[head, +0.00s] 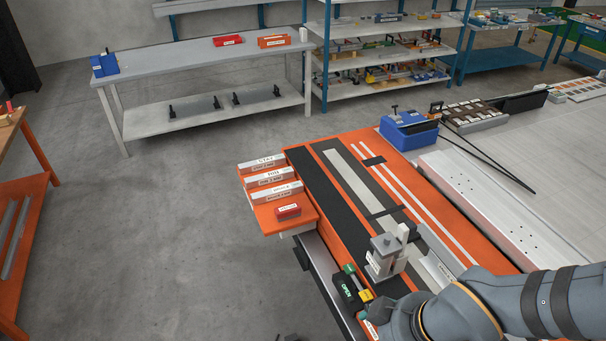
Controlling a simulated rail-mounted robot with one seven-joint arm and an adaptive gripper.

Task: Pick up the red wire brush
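I cannot make out a red wire brush for certain in the head view. A small upright red item (10,106) stands on the wooden-topped bench at the left edge, too small and cut off to identify. A small red labelled box (288,212) sits on the orange side shelf of the jig. My grey arm (455,312) reaches in from the lower right, over the near end of the jig. My gripper's fingers do not show.
The orange jig table (405,170) carries dark and white strips, a grey block fixture (384,257) and a blue box (409,130). A dark item marked OPEN (348,288) lies near my arm. A grey bench (200,58) stands behind. The floor at left is clear.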

